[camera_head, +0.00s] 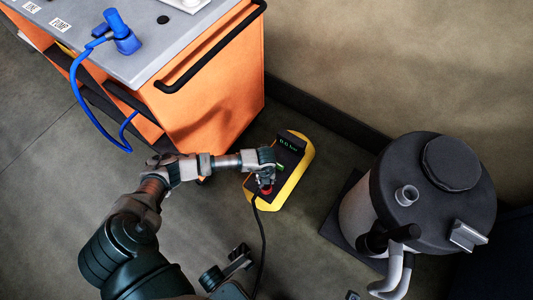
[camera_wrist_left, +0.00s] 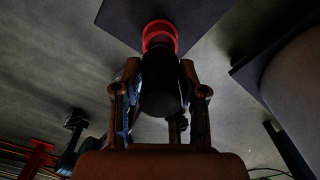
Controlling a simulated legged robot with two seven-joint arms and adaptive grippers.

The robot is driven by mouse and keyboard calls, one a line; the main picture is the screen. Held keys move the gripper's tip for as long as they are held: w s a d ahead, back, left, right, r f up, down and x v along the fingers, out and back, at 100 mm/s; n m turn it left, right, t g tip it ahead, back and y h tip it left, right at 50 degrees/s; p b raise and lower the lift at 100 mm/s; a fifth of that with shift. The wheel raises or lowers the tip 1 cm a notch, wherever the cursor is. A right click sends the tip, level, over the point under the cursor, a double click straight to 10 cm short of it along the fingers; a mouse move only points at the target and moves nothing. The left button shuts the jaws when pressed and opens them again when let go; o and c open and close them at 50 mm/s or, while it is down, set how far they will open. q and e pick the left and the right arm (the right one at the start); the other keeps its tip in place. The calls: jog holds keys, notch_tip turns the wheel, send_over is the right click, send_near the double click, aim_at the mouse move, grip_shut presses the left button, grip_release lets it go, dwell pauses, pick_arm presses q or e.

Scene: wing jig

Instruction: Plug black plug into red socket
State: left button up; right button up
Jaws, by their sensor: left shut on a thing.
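The black plug (camera_wrist_left: 160,85) is a dark cylinder held between the fingers of my left gripper (camera_wrist_left: 160,100) in the left wrist view. The red socket (camera_wrist_left: 160,30) is a red ring right in front of the plug's end. The plug overlaps the ring, and I cannot tell how deep it sits. In the head view my left gripper (camera_head: 265,170) is over the yellow and black device (camera_head: 300,160), with the red socket (camera_head: 266,189) just below it. The gripper hides most of the plug there.
A black cable (camera_head: 262,240) runs down from the device across the floor. An orange cart (camera_head: 215,90) with a blue plug and cable (camera_head: 120,35) stands at upper left. A dark-lidded canister (camera_head: 430,190) stands at right. Floor between device and canister is clear.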

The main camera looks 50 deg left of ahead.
pick_arm(q)
jog(key=shift+f, duration=0.1)
jog(key=shift+d, duration=0.2)
jog(key=shift+f, duration=0.1)
jog(key=shift+a+f, duration=0.25)
jog(key=shift+f, duration=0.35)
dwell(0.3)
